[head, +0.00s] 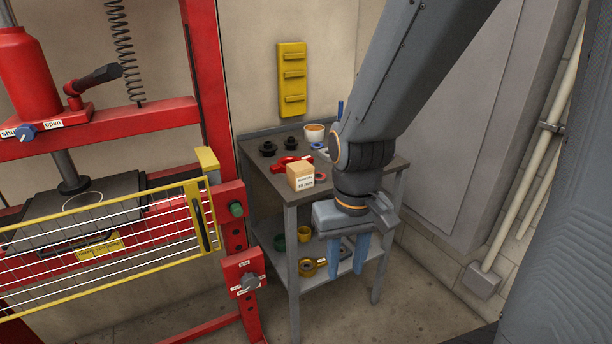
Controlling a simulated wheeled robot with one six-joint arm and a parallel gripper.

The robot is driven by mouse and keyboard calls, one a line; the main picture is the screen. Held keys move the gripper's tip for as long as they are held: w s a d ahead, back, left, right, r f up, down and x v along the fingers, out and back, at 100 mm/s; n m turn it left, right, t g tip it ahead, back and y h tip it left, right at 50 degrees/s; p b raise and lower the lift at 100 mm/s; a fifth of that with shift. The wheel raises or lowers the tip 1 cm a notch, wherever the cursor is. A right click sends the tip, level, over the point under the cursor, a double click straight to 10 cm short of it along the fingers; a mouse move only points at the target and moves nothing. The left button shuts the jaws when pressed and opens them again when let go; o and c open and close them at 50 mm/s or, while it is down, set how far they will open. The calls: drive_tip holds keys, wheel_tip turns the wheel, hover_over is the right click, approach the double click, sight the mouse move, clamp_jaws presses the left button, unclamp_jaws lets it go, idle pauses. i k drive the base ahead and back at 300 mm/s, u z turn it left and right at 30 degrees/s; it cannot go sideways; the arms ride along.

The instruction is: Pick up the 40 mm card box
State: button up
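The card box (301,177) is a small light-brown cube with a white printed label on its front face. It stands upright on the top of the grey bench (272,164), near the front edge. My gripper (348,256) points down with two blue fingers, to the right of the box and lower in the picture, in front of the bench. The fingers are apart with a narrow gap, and nothing shows between them. My arm hides the right part of the bench top.
A red part (288,162), black knobs (268,149) and a white cup (314,133) stand behind the box. The lower shelf holds yellow and green rings (305,234). A red press with a yellow mesh guard (110,240) stands left. A grey cabinet (455,110) stands right.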

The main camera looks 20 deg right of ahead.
sight(300, 174)
drive_tip(key=u, duration=0.1)
drive_tip(key=k, duration=0.45)
drive_tip(key=z, duration=0.8)
drive_tip(key=i, duration=0.7)
drive_tip(key=u, duration=0.45)
drive_tip(key=i, duration=0.75)
drive_tip(key=u, duration=0.7)
